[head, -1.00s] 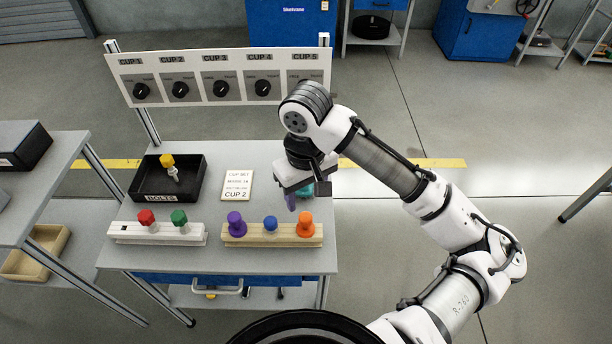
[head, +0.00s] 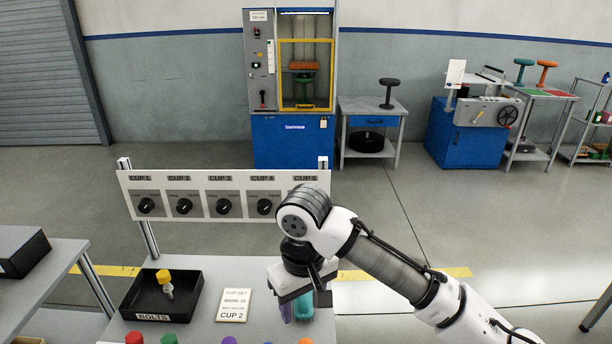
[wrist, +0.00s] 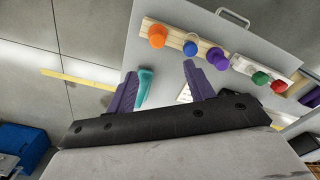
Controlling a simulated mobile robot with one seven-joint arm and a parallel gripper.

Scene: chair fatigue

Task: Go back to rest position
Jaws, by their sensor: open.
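My gripper (head: 294,308) hangs over the right part of the grey workbench (head: 205,325), below the CUP 5 end of the dial panel (head: 222,196).
A black BOLTS tray (head: 125,300) holds a yellow-headed bolt (head: 165,281). A CUP 2 card (head: 234,305) lies beside it. In the wrist view, orange (wrist: 157,36), blue (wrist: 190,48) and purple (wrist: 217,58) pegs stand on a wooden rack. A blue test cabinet (head: 290,140) stands behind.

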